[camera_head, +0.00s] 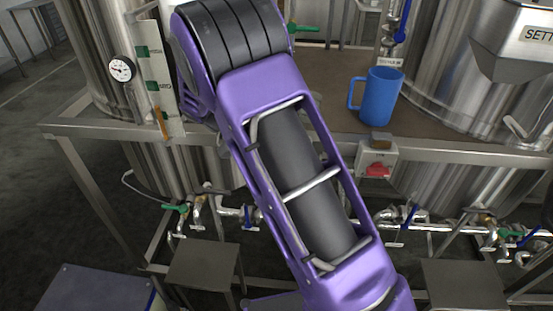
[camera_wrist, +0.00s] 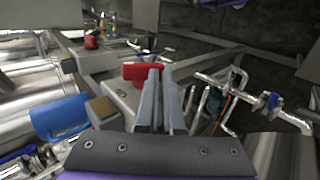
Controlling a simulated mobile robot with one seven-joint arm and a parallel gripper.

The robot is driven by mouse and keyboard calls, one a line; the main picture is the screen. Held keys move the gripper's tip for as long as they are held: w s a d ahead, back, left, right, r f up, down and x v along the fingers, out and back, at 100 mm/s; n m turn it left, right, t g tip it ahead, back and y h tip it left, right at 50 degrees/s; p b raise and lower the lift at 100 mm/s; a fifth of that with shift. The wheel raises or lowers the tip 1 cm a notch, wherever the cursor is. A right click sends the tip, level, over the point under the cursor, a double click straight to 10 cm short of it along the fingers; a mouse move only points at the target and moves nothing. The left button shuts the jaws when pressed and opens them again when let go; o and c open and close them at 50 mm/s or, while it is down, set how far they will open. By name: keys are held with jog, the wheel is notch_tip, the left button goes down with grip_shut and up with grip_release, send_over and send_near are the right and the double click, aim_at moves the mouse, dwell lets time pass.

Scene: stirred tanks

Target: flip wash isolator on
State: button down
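A light grey isolator box (camera_head: 364,156) with a red handle (camera_head: 377,170) is fixed at the front edge of the deck in the head view. Its lettering is too small to read. In the wrist view the same red handle (camera_wrist: 132,71) shows just beyond and left of my fingertips, partly covered by them. The grey box (camera_wrist: 119,95) is below it. My gripper (camera_wrist: 160,70) has its two fingers close together, with nothing seen between them. Whether the fingers touch the handle I cannot tell. In the head view my purple arm crosses the middle and the gripper is out of frame.
A blue mug (camera_head: 376,97) stands on the brown deck (camera_head: 330,85) above the box. A brown block (camera_head: 380,142) sits on the box's top. Steel tanks (camera_head: 440,85) stand behind. Pipes with valves (camera_head: 395,232) run below. Another red knob (camera_wrist: 92,40) is farther off.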

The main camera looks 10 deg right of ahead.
jog(key=shift+f, duration=0.5)
jog(key=shift+d+r, duration=0.15)
